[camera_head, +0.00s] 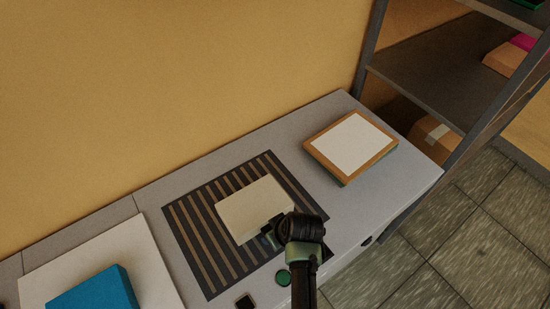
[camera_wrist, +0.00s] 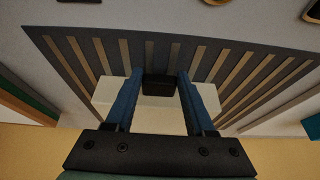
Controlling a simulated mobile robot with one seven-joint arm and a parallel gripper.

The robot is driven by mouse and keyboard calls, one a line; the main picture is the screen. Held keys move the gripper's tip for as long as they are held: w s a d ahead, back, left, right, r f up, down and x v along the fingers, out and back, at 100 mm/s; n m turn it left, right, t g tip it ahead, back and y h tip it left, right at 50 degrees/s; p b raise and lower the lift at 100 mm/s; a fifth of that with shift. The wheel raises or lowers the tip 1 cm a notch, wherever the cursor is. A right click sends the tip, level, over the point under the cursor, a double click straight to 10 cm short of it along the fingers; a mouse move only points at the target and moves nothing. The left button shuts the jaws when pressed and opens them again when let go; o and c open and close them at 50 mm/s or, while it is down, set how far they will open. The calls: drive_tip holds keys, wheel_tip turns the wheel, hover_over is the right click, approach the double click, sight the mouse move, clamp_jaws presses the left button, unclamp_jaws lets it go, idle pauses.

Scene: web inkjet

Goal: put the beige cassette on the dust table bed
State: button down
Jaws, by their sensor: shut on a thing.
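The beige cassette (camera_head: 252,208) is a flat pale box over the middle of the dust table bed (camera_head: 192,253), a dark panel with tan slats. In the wrist view the cassette (camera_wrist: 160,118) lies between and beyond my two blue fingers, with a dark block on its near edge between the fingertips. My gripper (camera_head: 270,233) is at the cassette's front edge and is shut on it. In the wrist view my gripper (camera_wrist: 158,85) hides part of the cassette, and the slatted bed (camera_wrist: 235,65) shows around it. I cannot tell whether the cassette touches the slats.
A wooden-framed white panel (camera_head: 351,144) lies right of the bed on the grey table (camera_head: 310,117). A blue box (camera_head: 95,290) sits on a white board (camera_head: 125,245) at the left. A green button (camera_head: 283,278) is near the front edge. A dark shelf rack (camera_head: 425,85) stands at the right.

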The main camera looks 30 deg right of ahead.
drive_tip(key=shift+c, duration=1.3)
unclamp_jaws()
drive_tip(key=shift+r, duration=0.1)
drive_tip(key=v, duration=1.2)
